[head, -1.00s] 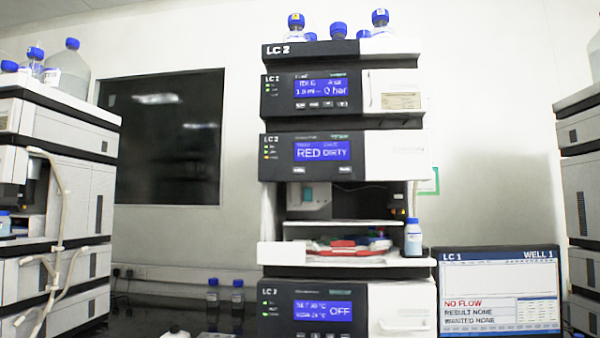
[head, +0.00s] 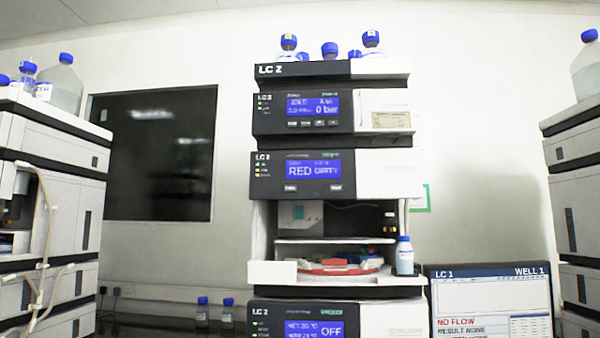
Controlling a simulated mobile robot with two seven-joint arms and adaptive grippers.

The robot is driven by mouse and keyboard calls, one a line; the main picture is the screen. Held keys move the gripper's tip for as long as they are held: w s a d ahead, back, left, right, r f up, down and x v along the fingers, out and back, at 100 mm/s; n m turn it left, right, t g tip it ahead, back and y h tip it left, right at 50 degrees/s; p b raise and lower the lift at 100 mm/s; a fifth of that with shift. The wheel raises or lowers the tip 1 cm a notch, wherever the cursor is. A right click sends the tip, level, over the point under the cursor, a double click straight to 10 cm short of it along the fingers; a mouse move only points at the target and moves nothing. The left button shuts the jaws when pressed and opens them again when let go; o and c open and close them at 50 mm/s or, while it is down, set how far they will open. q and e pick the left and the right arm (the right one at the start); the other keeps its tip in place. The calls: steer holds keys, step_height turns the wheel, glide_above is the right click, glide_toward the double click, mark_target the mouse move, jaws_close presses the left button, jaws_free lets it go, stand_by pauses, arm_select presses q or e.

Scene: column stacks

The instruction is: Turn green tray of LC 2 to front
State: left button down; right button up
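The LC 2 stack (head: 330,68) stands in the middle of the head view. Its sampler bay is open below the display (head: 314,169) that reads RED and DIRTY. Inside the bay a round carousel (head: 340,270) carries a red tray (head: 335,263) at the front. Small blue and green parts show behind the red tray, too small and partly hidden to tell clearly. A small bottle with a blue cap (head: 404,256) stands at the right edge of the bay. Neither of my grippers is in view.
A white block (head: 272,273) sits at the bay's front left corner. A monitor (head: 488,300) labelled LC 1 and WELL 1 stands to the right, reading NO FLOW. Other stacks stand at left (head: 50,205) and right (head: 580,205). Two small bottles (head: 202,312) stand on the dark bench.

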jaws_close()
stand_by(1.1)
